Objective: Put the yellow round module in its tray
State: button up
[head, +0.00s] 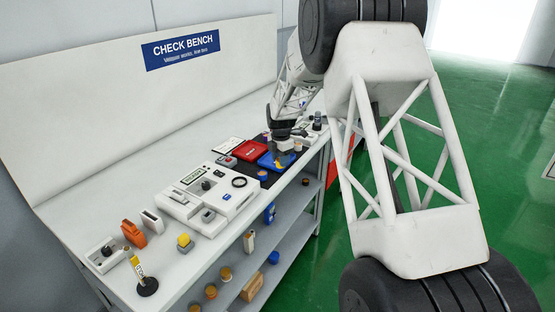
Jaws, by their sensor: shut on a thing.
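A red tray (249,150) lies to the left of the blue one. The fingertips are too small to see in detail.
A white device (208,196) stands left of the trays on the bench. Several small parts lie on the shelf below.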

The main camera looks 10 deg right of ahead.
aim_at(278, 159)
jog(key=shift+w+d+f, duration=0.1)
jog(key=shift+w+f, duration=0.05)
jog(key=shift+w, duration=1.25)
jog(key=shift+w+d+f, duration=0.1)
jog(key=shift+w, duration=1.3)
jog(key=shift+w, duration=0.1)
jog(key=shift+w, duration=0.2)
jog(key=shift+w+f, duration=0.1)
jog(key=shift+f, duration=1.7)
jog(key=shift+f, duration=0.15)
jog(key=o, duration=1)
notch_tip(278, 159, up, 12)
jog(key=shift+r, duration=0.15)
